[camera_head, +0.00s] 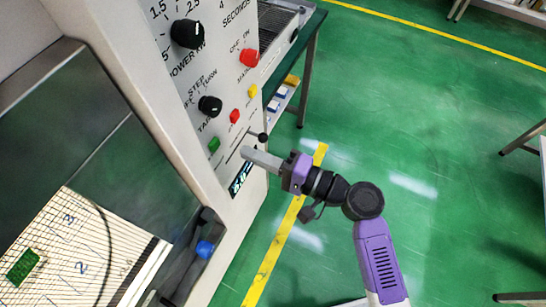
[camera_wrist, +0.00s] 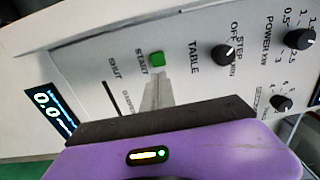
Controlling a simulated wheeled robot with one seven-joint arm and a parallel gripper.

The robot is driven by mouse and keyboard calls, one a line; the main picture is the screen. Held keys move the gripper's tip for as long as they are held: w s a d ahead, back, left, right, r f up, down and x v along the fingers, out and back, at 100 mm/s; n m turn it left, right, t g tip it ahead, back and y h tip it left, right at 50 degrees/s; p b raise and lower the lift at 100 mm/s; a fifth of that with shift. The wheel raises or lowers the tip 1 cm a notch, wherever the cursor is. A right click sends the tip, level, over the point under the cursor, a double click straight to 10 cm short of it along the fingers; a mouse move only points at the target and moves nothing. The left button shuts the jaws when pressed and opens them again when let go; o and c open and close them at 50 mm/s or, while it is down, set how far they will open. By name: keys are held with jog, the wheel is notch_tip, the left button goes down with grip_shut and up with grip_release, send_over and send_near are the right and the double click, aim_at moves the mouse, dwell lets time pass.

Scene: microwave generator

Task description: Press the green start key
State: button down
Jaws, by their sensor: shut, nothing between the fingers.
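The green start key (camera_head: 214,144) sits low on the pale control panel, and it also shows in the wrist view (camera_wrist: 157,58) beside the word START. My gripper (camera_head: 246,152) is shut and empty. In the head view its tip is to the right of the green key, in front of the panel, with a gap between them. In the wrist view the gripper fingers (camera_wrist: 156,84) point at the panel, with their tips just below the key in the picture. The key looks clear of the fingers.
A lever with a black ball (camera_head: 262,137) sticks out close to my gripper. Red (camera_head: 235,116) and yellow (camera_head: 253,90) keys, a red knob (camera_head: 249,57) and black knobs (camera_head: 210,106) are nearby. A lit display (camera_head: 241,178) lies below. Green floor is open to the right.

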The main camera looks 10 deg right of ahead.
aim_at(214, 145)
jog(key=p+x, duration=0.1)
jog(key=x, duration=0.4)
jog(key=shift+w+a, duration=0.1)
